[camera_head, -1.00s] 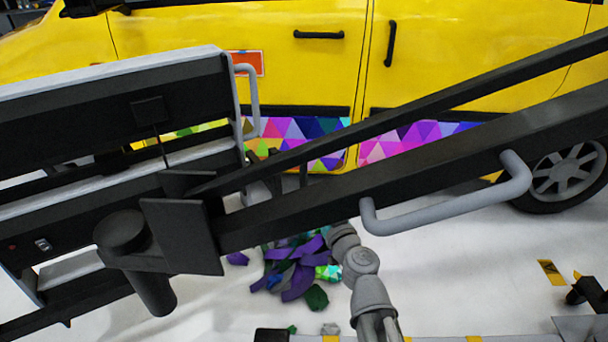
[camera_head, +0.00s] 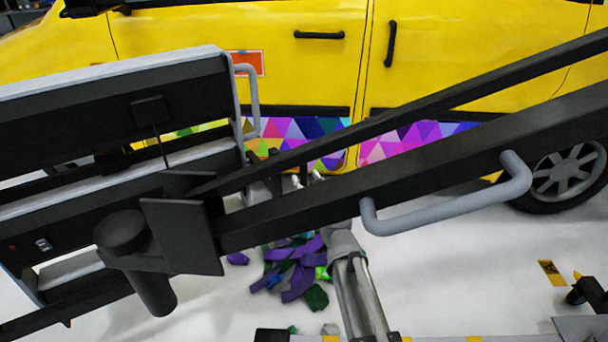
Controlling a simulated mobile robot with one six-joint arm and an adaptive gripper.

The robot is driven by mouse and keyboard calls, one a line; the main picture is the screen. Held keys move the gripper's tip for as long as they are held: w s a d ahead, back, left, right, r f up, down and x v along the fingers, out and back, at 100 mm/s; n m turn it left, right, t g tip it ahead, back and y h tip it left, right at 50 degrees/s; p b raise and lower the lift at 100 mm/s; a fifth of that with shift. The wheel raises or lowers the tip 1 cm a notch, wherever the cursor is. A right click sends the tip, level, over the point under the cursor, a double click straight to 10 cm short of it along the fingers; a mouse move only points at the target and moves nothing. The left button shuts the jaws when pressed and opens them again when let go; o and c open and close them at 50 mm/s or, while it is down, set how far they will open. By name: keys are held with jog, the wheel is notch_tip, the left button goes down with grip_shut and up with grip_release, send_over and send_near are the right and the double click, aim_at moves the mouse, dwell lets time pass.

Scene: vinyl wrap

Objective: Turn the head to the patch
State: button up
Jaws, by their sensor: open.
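An orange patch (camera_head: 249,57) with a pale border is on the yellow door of the van (camera_head: 185,40), upper left of centre. A grey handle and the edge of a black panel cover part of it. My grey arm (camera_head: 355,280) rises from the bottom centre and passes behind a thick dark beam. My gripper cannot be made out; the beam hides the far end of the arm. A small pale part shows just above the beam, too little to tell what it is.
Dark beams (camera_head: 420,150) and a black panel frame (camera_head: 110,110) cross close in front. A multicoloured triangle-pattern wrap (camera_head: 410,138) runs along the van's lower side. A heap of purple and green scraps (camera_head: 295,270) lies on the white floor. The floor at right is mostly clear.

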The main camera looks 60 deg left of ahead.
jog(key=shift+w+a, duration=0.1)
jog(key=shift+a, duration=0.8)
grip_shut()
